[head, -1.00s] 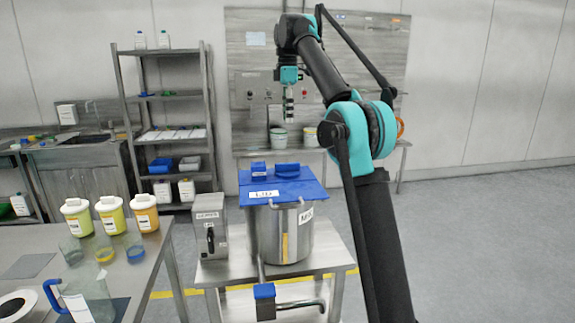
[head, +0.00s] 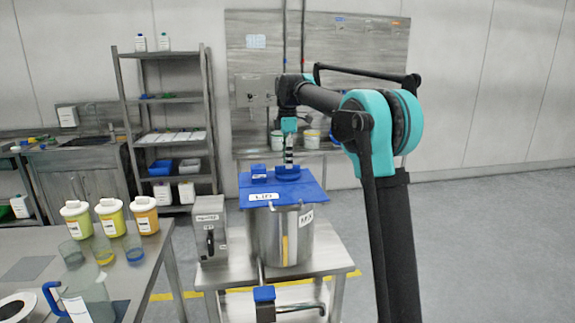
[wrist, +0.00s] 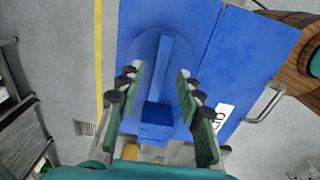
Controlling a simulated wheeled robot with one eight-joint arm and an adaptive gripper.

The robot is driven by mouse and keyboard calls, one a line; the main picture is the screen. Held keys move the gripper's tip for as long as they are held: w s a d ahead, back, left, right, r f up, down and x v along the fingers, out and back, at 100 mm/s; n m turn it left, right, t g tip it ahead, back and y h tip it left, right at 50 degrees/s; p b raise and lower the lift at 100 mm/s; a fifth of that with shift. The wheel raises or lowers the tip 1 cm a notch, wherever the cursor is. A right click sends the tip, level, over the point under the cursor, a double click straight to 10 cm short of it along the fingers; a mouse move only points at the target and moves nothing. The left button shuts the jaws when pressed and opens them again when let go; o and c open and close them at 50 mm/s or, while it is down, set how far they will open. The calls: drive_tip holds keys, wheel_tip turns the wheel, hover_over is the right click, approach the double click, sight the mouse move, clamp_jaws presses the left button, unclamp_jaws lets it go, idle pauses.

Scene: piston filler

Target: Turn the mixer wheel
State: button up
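The mixer wheel (head: 287,174) appears to be the round blue piece on top of the blue lid (head: 310,190) of the steel tank (head: 300,238). In the wrist view, the wheel (wrist: 165,62) has a raised straight bar across it. My gripper (head: 289,163) points down right over the wheel. In the wrist view my gripper (wrist: 159,77) is open, with one finger on each side of the bar. I cannot tell whether the fingers touch it. A blue block (wrist: 157,122) shows lower between the fingers; it also stands on the lid's left part in the head view (head: 258,173).
A grey control box (head: 210,228) stands left of the tank on the steel table (head: 215,277). A blue-handled valve (head: 264,294) is at the front. Bottles, beakers and a jug (head: 85,295) stand on the left bench. The floor at right is clear.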

drive_tip(key=shift+f, duration=1.05)
clamp_jaws()
